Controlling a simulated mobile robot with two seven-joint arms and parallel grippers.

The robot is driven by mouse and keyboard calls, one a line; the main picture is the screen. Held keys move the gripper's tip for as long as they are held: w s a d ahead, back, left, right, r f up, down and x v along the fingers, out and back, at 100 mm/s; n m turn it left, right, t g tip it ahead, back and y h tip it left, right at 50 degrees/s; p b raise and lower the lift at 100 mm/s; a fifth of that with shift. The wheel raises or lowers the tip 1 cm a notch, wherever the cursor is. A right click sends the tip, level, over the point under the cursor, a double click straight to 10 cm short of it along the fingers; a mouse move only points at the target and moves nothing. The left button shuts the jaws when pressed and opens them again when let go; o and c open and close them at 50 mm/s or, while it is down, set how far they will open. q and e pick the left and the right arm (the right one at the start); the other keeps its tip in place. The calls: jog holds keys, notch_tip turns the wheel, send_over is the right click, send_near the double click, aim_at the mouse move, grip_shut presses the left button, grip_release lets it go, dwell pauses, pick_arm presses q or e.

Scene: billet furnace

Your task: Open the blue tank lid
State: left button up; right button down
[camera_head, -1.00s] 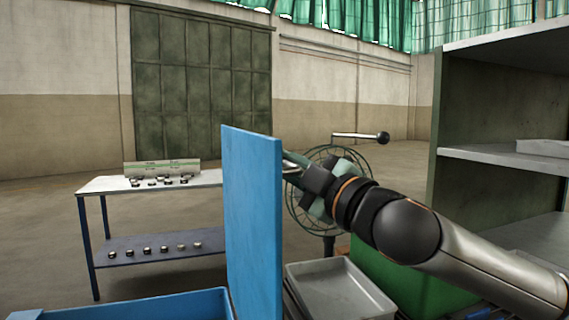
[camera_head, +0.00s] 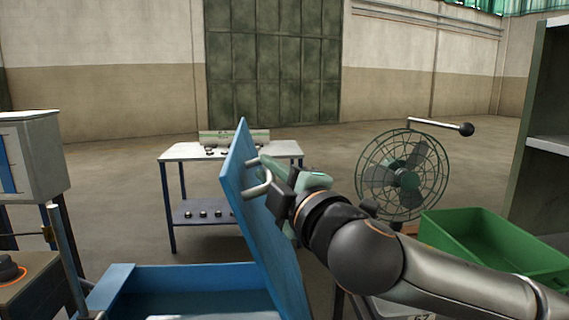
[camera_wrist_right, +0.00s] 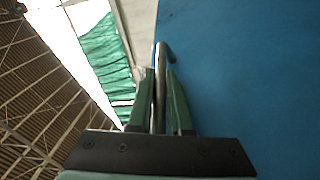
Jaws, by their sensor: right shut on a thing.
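The blue tank lid (camera_head: 268,245) stands raised at the right side of the blue tank (camera_head: 190,271), and its top leans left in the head view. The tank's top is open, and part of its inside shows. A silver bar handle (camera_head: 257,190) sticks out from the lid's outer face. My right gripper (camera_head: 272,180) is shut on this handle. In the right wrist view, the handle (camera_wrist_right: 161,60) runs between the two green fingers (camera_wrist_right: 161,85), beside the blue lid face (camera_wrist_right: 245,80). My left gripper is not in view.
A work table (camera_head: 180,152) with small parts stands behind the lid. A green fan (camera_head: 403,175) and a green crate (camera_head: 490,240) are to the right, near a shelf (camera_head: 545,145). A grey cabinet (camera_head: 30,155) stands at the left.

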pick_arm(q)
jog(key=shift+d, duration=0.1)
pick_arm(e)
jog(key=c, duration=0.8)
grip_release()
jog(key=shift+c, duration=0.2)
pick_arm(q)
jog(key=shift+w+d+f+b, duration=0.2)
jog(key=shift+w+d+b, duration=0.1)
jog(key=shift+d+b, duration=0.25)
pick_arm(e)
jog(key=v, duration=1.2)
jog(key=shift+s, duration=0.25)
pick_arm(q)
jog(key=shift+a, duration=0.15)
pick_arm(e)
jog(key=shift+d, duration=0.15)
